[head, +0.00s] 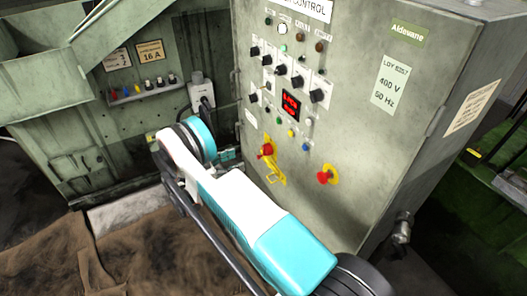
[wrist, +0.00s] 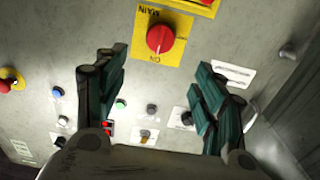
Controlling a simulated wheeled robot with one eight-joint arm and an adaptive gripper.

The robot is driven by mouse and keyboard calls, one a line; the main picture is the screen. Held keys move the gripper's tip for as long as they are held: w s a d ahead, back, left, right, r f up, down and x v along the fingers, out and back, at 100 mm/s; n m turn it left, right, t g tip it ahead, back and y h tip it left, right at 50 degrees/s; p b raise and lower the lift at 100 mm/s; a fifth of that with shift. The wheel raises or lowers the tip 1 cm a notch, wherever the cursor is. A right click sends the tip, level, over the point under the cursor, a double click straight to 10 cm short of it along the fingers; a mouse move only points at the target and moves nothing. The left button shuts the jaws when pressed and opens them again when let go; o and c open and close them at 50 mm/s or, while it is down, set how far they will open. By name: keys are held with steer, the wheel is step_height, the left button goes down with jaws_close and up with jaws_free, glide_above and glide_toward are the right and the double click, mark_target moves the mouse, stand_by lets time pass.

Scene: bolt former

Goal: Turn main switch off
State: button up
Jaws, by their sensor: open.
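The main switch is a round red knob (wrist: 160,38) on a yellow plate (wrist: 178,59) marked MAIN and ON, seen upside down in the wrist view. In the head view the red knob (head: 266,151) is on the front of the grey control cabinet, above a yellow bracket. My gripper (wrist: 161,62) is open and empty, its teal-padded fingers spread to either side below the knob in the picture. No contact with the knob shows. In the head view my gripper is mostly hidden behind my arm.
A red emergency button (head: 327,174) on a yellow base sits right of the switch in the head view; it is at the left in the wrist view (wrist: 10,82). Several small knobs and buttons, and a red display (head: 291,105), are above. The lower cabinet face is bare.

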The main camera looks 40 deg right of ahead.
mark_target(264, 150)
steer(key=x, duration=1.3)
steer(key=shift+s+d, duration=0.15)
steer(key=shift+d, duration=0.15)
steer(key=c, duration=1)
